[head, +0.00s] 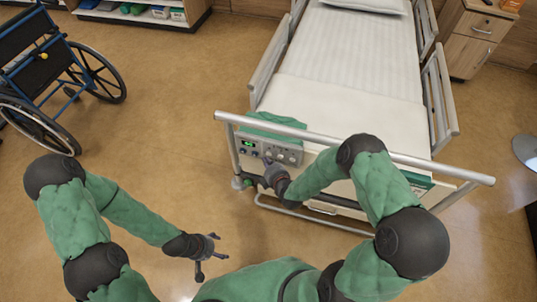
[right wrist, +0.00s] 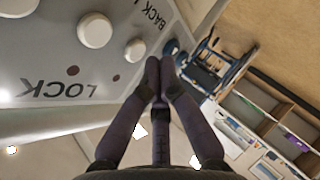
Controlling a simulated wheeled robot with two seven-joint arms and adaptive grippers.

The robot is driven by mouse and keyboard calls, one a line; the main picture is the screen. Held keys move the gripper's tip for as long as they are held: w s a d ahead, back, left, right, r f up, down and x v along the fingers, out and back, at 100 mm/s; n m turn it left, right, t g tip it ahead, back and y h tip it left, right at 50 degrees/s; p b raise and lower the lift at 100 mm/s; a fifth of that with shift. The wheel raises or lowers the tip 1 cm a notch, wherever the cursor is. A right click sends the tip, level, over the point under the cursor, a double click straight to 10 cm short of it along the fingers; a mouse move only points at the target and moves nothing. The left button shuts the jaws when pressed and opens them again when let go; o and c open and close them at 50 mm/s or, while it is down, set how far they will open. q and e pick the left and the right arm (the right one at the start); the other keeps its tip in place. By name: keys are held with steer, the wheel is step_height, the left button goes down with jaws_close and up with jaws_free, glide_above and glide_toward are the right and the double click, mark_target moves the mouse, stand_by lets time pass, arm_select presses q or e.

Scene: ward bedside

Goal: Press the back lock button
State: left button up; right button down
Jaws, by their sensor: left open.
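The grey control panel (head: 270,148) hangs on the bed's foot rail, with a green display and several knobs and buttons. In the right wrist view its face (right wrist: 40,50) shows upside down, with a large LOCK label. A partly cut-off label starting with BACK (right wrist: 155,18) is near a blue round button (right wrist: 171,47). My right gripper (head: 268,163) is at the panel's lower front. Its fingertips (right wrist: 160,66) are together and empty, close to the blue button; I cannot tell if they touch it. My left gripper (head: 208,247) is open and empty above the floor, left of the bed.
White knobs (right wrist: 95,31) and a smaller white knob (right wrist: 135,50) sit beside the blue button. The bed's foot rail (head: 330,140) runs above the panel. A wheelchair (head: 60,85) stands at the far left. Floor between it and the bed is clear.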

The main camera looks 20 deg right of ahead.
steer(key=shift+w+d, duration=0.1)
stand_by(0.6)
steer(key=shift+w+d, duration=0.1)
steer(key=shift+w, duration=0.15)
steer(key=shift+w+d+b, duration=0.25)
steer(key=shift+w+b, duration=0.1)
steer(key=shift+b, duration=0.1)
stand_by(0.6)
steer(key=shift+s+a, duration=0.1)
steer(key=shift+s, duration=0.05)
steer(key=shift+s+a, duration=0.35)
steer(key=shift+s, duration=0.2)
steer(key=shift+s+a, duration=0.1)
steer(key=shift+s+a+p, duration=0.35)
steer(key=shift+s+a, duration=0.3)
steer(key=shift+s, duration=0.35)
steer(key=shift+s+a+p, duration=0.35)
steer(key=shift+s+a, duration=0.3)
steer(key=shift+s, duration=0.35)
